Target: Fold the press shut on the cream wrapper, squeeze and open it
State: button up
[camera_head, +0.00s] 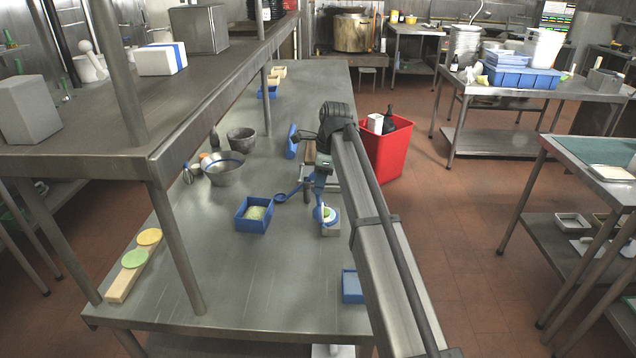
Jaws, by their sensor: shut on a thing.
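The small blue press (319,213) stands on a pale grey block (330,231) near the middle of the steel table. The cream wrapper (329,212) shows as a pale round in the press, with a bit of green at it. My gripper (319,183) points down just above and behind the press. It is shut on a blue part that looks like the press's handle. The fingers and arm partly hide this grip, and I cannot tell how far the press is folded.
A blue spoon-like tool (281,198) lies left of the press. A blue box (241,226) with pale green filling is nearby. A wooden board (122,283) carries yellow and green rounds. Grey bowls (222,175) stand behind. A red bin (388,150) is beyond the right edge.

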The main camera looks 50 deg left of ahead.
jog(key=shift+w, duration=0.1)
jog(key=shift+w+d+r, duration=0.1)
jog(key=shift+w+d, duration=0.95)
jog(key=shift+d, duration=0.05)
jog(key=shift+w+d+f, duration=0.15)
jog(key=shift+w+d, duration=0.35)
jog(key=shift+d, duration=0.05)
jog(key=shift+w+d+f, duration=0.15)
jog(key=shift+w+d, duration=0.35)
jog(key=shift+w, duration=0.1)
jog(key=shift+w+d+f, duration=0.75)
jog(key=shift+w+d, duration=0.1)
jog(key=shift+d, duration=0.05)
